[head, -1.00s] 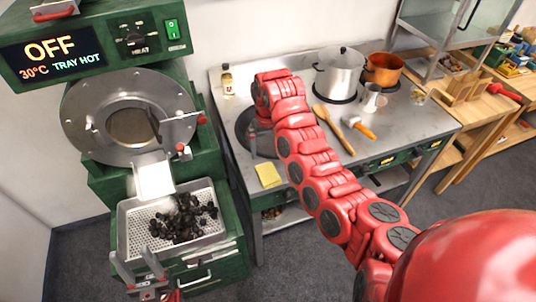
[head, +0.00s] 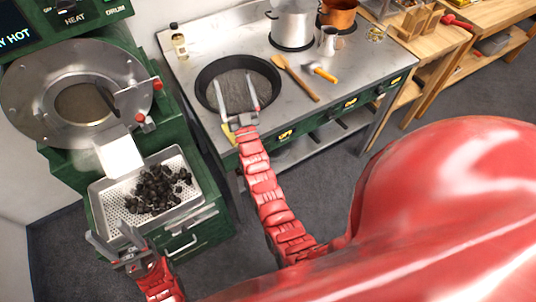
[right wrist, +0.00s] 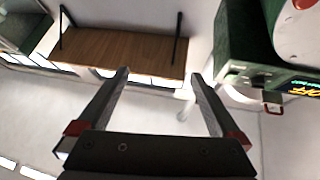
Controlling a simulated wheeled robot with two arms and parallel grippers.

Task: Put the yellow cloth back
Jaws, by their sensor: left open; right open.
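The yellow cloth (head: 229,133) shows only as a small patch at the front edge of the steel counter, mostly hidden behind my right gripper. My right gripper (head: 236,82) is open and empty, its fingers spread in front of the dark round pan (head: 204,80). I cannot tell how high it is above the counter. The right wrist view shows its open fingers (right wrist: 160,76) with no cloth between them. My left gripper (head: 112,234) is open and empty at the front of the roaster's perforated tray (head: 115,206).
Dark chestnuts (head: 160,188) lie in the tray below the roaster (head: 85,95). A wooden spoon (head: 295,76) and an orange-handled tool (head: 322,73) lie right of the pan. A steel pot (head: 293,25) and bottle (head: 179,42) stand farther back. Bare counter lies at the right.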

